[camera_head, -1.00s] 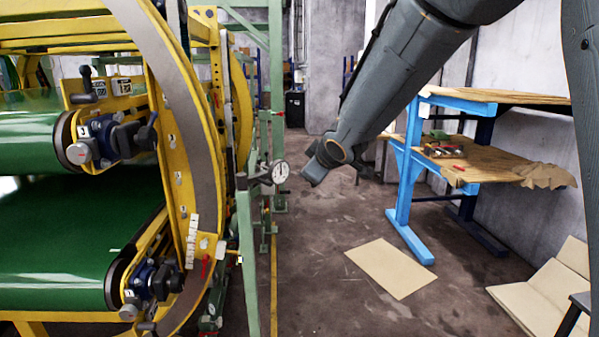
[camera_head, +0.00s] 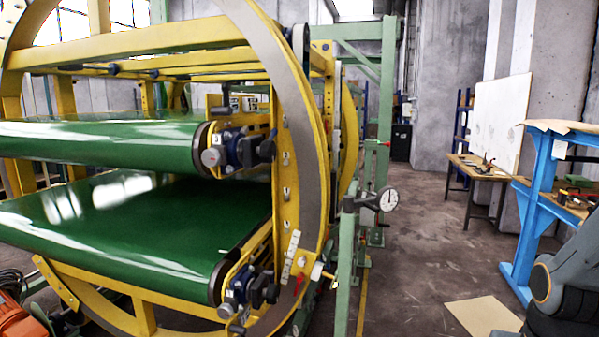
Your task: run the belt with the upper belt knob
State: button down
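The ring inverter is a yellow ring frame (camera_head: 316,130) around two green belts. The upper belt (camera_head: 100,140) ends at a roller with a blue drive unit (camera_head: 232,147). A round grey cap (camera_head: 211,157) faces me there, and a black knob-like part (camera_head: 266,151) sticks out to its right. I cannot tell for certain which of these is the upper belt knob. The lower belt (camera_head: 130,220) has a similar blue and black unit (camera_head: 250,287) below. My gripper is out of view; only a dark link of my arm shows at the lower right, well away from the belts.
A blue-legged bench (camera_head: 531,215), a wooden table (camera_head: 476,174) and a flat board on the floor (camera_head: 484,315) are at right. The floor between is clear.

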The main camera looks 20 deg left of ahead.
aim_at(267, 151)
jog(key=u, duration=1.45)
